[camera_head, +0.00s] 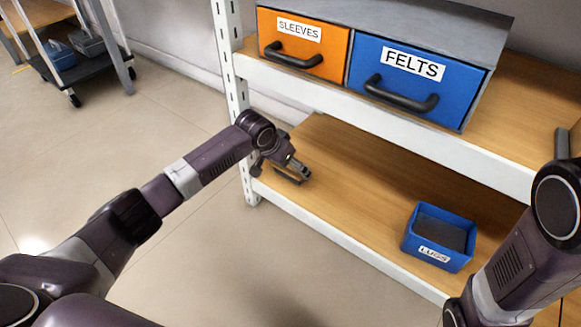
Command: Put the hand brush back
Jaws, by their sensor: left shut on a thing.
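My left gripper (297,172) is at the left end of the lower wooden shelf (350,170), close to the white upright. It is shut on a small dark thing (290,178), which looks like the hand brush. The gripper hides much of it, and I cannot tell whether it touches the shelf board. My right arm comes in at the right edge, and its gripper is out of view.
An orange SLEEVES drawer (302,62) and a blue FELTS drawer (410,102) sit on the upper shelf. A blue LUGS bin (432,256) stands on the lower shelf. A white upright (232,95) borders the left. The shelf middle is clear.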

